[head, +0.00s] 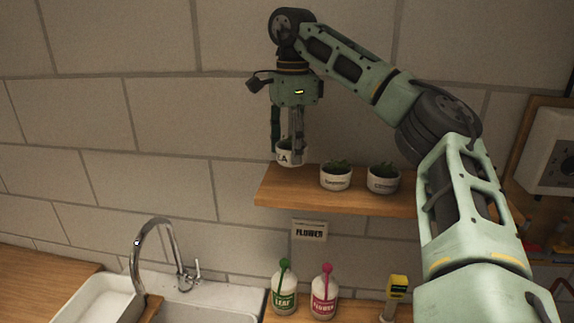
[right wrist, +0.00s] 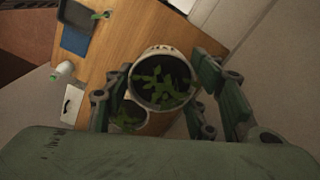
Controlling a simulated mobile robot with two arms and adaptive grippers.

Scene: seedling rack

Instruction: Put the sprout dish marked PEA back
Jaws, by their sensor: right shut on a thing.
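My right gripper (head: 288,150) points down at the left end of the wooden wall shelf (head: 300,196), its fingers shut around a white sprout dish (head: 284,158). The end of the dish's label shows as "A"; a finger hides the rest. The dish looks upright, at or just above the shelf's left end; I cannot tell whether it touches. In the right wrist view the held dish (right wrist: 163,80) has green sprouts in dark soil between the fingers. My left gripper is out of view.
Two other white sprout dishes, a middle one (head: 336,178) and a right one (head: 383,179), stand on the shelf, labels too small to read. Below are a FLOWER sign (head: 309,231), a LEAF bottle (head: 284,294), a FLOWER bottle (head: 324,297), a yellow-topped tool (head: 397,288) and a sink with tap (head: 165,250).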

